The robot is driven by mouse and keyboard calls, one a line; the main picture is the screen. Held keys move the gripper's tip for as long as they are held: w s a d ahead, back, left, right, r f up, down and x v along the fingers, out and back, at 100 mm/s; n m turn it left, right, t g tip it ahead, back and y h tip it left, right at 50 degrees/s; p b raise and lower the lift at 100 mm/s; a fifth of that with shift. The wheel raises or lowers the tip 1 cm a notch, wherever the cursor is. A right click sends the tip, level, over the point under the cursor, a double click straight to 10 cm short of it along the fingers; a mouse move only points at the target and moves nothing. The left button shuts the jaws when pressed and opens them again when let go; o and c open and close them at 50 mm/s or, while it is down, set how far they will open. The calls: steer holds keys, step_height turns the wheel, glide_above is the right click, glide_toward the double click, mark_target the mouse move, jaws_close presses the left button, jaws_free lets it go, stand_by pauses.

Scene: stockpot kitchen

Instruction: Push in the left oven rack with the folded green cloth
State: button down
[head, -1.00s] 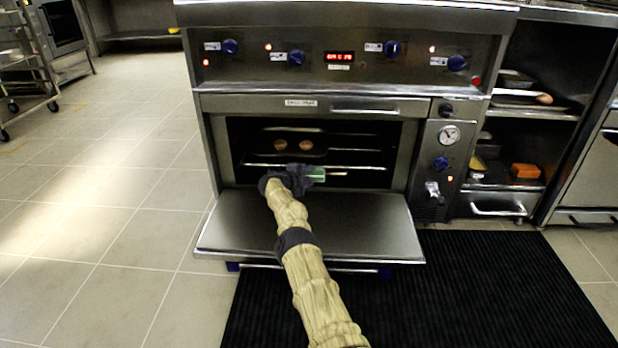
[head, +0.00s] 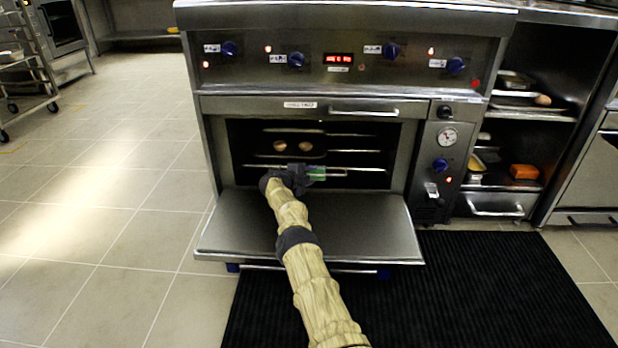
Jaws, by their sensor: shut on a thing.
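My gripper (head: 303,179) is at the oven opening, shut on the folded green cloth (head: 316,173). A tray with two round brown items (head: 293,146) sits inside, above and behind my gripper. My gripper and wrist hide part of the lower left of the oven opening.
The oven door (head: 365,227) is folded down flat below my arm. A black ribbed mat (head: 470,290) covers the floor at the right. Open shelves with an orange block (head: 525,171) stand right of the oven.

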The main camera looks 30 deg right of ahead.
steer(key=shift+a+f+p, duration=0.15)
steer(key=shift+f+p, duration=0.15)
steer(key=shift+s+a+f+p, duration=0.25)
steer(key=shift+f+p, duration=0.15)
steer(key=shift+f, duration=0.2)
stand_by(0.6)
steer(key=shift+w+d+r+b, duration=0.2)
steer(key=shift+r+b, duration=0.4)
steer(key=shift+b, duration=0.5)
stand_by(0.6)
steer(key=shift+s+a+p, duration=0.15)
steer(key=shift+s+p, duration=0.15)
steer(key=shift+p, duration=1.65)
stand_by(0.7)
steer(key=shift+s+a+r+p, duration=0.2)
steer(key=shift+s+r+p, duration=0.1)
steer(key=shift+p, duration=1.3)
stand_by(0.5)
